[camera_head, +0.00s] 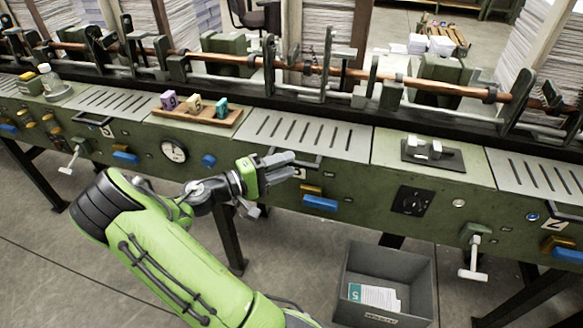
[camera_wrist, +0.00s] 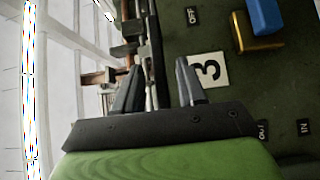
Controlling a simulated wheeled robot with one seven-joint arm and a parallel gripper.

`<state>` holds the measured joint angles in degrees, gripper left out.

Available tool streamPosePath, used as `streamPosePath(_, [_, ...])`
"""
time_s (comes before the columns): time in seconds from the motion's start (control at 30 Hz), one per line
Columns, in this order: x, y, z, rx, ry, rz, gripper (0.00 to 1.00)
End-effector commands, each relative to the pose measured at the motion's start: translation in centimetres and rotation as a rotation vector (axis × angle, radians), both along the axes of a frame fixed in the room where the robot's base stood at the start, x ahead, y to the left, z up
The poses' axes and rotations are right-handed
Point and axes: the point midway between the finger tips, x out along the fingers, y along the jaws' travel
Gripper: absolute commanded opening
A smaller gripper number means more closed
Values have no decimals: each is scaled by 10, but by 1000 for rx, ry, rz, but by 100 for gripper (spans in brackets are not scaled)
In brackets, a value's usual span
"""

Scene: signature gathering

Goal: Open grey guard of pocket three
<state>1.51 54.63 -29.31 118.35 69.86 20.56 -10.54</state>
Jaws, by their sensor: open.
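The grey slotted guard (camera_head: 312,133) of the middle pocket lies flat and closed on top of the green machine bench. A dark handle bar (camera_head: 318,164) runs along its front edge, partly hidden by my gripper (camera_head: 292,165). In the wrist view, my gripper (camera_wrist: 158,82) is open, with its two fingers apart. A dark bar (camera_wrist: 157,55) shows between the fingers. I cannot tell whether either finger touches it. A white label with a black 3 (camera_wrist: 208,69) is on the green front, just beside the right finger.
Below the guard are a blue lever (camera_head: 320,202) and a yellow block (camera_head: 310,189). A wooden tray (camera_head: 205,117) with coloured numbered blocks sits to the left. A copper shaft (camera_head: 330,70) runs behind the guards. A grey bin (camera_head: 386,265) stands on the floor below right.

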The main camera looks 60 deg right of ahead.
Motion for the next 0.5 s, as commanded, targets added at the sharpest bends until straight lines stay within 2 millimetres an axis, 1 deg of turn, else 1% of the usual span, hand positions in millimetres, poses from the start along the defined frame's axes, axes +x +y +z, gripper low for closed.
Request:
streamPosePath(0.03, [-6,-7,-2,-1,-1,-4,40])
streamPosePath(0.17, [-13,-18,-1,0,0,-1,40])
streamPosePath(0.43, [-15,-21,0,1,1,1,40])
streamPosePath(0.47, [-15,-21,0,1,1,1,37])
streamPosePath(0.5, [-15,-21,0,1,1,1,31])
